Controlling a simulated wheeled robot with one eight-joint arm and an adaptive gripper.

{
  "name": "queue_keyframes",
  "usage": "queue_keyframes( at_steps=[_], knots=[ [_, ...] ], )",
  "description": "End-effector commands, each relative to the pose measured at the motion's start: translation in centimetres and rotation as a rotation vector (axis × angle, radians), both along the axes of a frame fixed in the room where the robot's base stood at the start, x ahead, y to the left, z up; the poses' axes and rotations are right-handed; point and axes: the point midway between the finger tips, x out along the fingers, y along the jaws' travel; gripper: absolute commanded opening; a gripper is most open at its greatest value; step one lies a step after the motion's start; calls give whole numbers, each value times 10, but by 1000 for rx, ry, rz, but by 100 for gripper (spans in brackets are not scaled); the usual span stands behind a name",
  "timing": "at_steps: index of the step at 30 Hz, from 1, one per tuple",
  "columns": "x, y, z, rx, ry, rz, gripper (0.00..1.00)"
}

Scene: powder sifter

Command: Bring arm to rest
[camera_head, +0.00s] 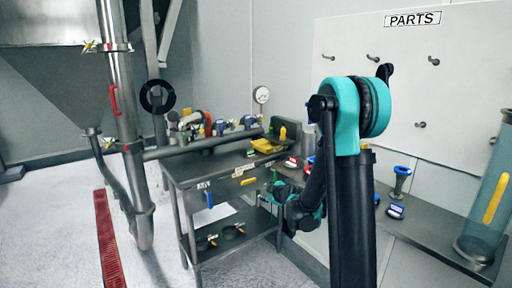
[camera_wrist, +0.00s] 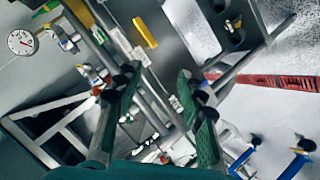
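My arm stands upright in the head view, with its teal and black elbow raised and its forearm folded down towards the grey work table (camera_head: 187,170). My gripper (camera_wrist: 156,80) shows in the wrist view with its two green-padded fingers spread well apart. I see nothing held between them. In the head view the gripper is small and partly hidden near the table's right edge.
A yellow tray (camera_head: 266,146) and several fittings lie on the table, with a gauge (camera_head: 261,95) behind. A bench (camera_head: 432,228) at right holds a clear cylinder (camera_head: 487,215) and small parts. A metal pipe (camera_head: 133,160) and red floor grate (camera_head: 107,240) are left.

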Motion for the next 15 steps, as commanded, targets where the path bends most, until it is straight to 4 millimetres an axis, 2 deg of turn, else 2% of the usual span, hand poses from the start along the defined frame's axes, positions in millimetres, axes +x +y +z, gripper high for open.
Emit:
queue_keyframes(
  at_steps=[1,7,15],
  knots=[
    [-18,-8,3,26,51,-23,40],
    [-89,-37,1,142,275,-158,40],
    [-198,-82,-16,277,553,-433,40]
  ],
)
